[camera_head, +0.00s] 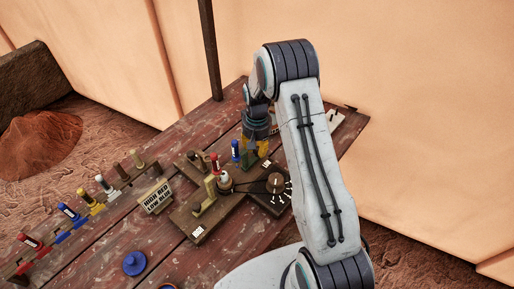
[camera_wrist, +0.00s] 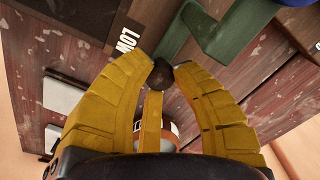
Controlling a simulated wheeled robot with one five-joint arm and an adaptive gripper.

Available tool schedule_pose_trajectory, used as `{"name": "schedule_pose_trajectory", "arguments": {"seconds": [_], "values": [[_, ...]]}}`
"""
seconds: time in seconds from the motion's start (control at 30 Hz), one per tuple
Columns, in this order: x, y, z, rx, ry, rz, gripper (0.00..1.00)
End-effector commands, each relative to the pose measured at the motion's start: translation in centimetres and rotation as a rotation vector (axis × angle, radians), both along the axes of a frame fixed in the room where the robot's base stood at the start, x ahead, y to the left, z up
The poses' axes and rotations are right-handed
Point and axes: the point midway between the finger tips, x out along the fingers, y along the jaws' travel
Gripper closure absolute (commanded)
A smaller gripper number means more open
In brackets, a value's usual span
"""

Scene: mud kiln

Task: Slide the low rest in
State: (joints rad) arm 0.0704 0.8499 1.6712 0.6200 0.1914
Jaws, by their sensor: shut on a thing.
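My gripper (camera_head: 257,147) is over the far part of the dark wooden fixture (camera_head: 238,203) on the table. In the wrist view its yellow fingers (camera_wrist: 161,68) are shut on a dark round knob (camera_wrist: 161,76). A green bar runs from behind the knob to a stepped green piece (camera_wrist: 222,38), which looks like the low rest. In the head view the fingers and arm mostly hide this rest.
A sign reading HIGH RED LOW BLUE (camera_head: 156,197) stands left of the fixture. A red-handled tool (camera_head: 215,164) and a blue-handled one (camera_head: 236,151) stand close to my gripper. A rack (camera_head: 80,220) of coloured handles lies left.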

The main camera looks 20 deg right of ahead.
Motion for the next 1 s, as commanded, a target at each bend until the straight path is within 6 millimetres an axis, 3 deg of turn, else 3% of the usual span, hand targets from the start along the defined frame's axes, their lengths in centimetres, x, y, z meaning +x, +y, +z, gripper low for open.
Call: {"name": "schedule_pose_trajectory", "arguments": {"seconds": [0.23, 0.6, 0.97, 1.0], "values": [[-0.1, 0.2, -0.1, 0.000, 0.001, 0.001, 1.00], [-2.1, 3.6, -0.2, 0.000, 0.001, 0.003, 1.00], [-2.4, 4.0, -0.2, 0.000, 0.007, 0.003, 1.00], [-2.5, 4.0, -0.2, 0.000, 0.008, 0.004, 0.74]]}}
